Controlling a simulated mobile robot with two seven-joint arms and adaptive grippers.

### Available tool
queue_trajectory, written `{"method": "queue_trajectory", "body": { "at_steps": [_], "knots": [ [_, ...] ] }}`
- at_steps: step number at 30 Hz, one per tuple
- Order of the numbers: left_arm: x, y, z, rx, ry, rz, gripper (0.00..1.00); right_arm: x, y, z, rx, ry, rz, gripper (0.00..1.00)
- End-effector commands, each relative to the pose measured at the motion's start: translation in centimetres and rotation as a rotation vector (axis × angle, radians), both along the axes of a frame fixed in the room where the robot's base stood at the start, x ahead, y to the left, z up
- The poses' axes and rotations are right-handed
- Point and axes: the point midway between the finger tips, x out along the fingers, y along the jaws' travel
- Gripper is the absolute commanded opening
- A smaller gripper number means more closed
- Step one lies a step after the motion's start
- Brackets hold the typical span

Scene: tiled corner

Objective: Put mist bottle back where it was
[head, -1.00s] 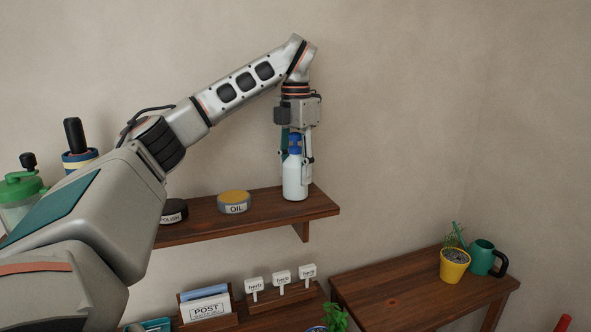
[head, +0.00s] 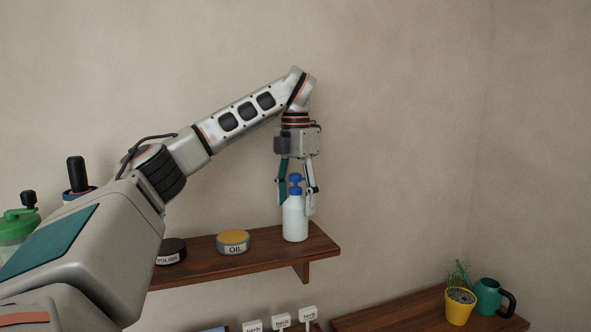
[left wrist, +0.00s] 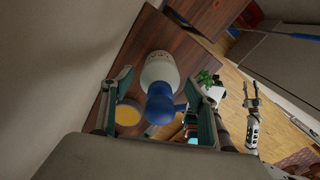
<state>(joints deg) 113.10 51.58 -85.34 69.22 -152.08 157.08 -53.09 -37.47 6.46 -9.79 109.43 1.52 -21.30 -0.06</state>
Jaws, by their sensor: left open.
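The mist bottle (head: 295,219), white with a blue spray top, stands upright near the right end of the wooden wall shelf (head: 267,261). My left gripper (head: 297,196) points down from above. Its fingers are open on either side of the blue top and upper body, with a gap visible on the left. In the left wrist view the bottle (left wrist: 160,70) lies between the two open fingers (left wrist: 162,100). What looks like my right gripper (left wrist: 251,92) shows small at the right of that view; its opening is unclear.
An OIL tin (head: 233,242) and a POLISH tin (head: 171,251) stand left of the bottle on the shelf. Lower right, a table (head: 400,316) bears a yellow pot (head: 459,308) and a green watering can (head: 488,296). Herb signs (head: 281,321) show below the shelf.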

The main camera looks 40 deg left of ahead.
Motion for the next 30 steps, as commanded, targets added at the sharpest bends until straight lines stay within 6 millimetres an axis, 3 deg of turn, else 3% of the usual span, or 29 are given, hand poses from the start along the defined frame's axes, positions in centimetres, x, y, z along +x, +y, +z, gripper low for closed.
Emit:
{"method": "queue_trajectory", "body": {
  "at_steps": [14,21,30],
  "knots": [
    [0.0,0.0,7.8,0.002,-0.003,0.001,0.59,-0.1,-0.2,0.0,-0.007,0.0,0.007,0.4],
    [0.0,0.0,9.4,0.001,-0.001,0.001,0.59,-0.1,-0.3,-0.1,-0.011,0.0,0.01,0.4],
    [0.0,0.0,9.6,0.0,0.0,-0.001,0.59,-0.1,-0.2,-0.1,-0.007,0.0,0.007,0.4]
  ]
}}
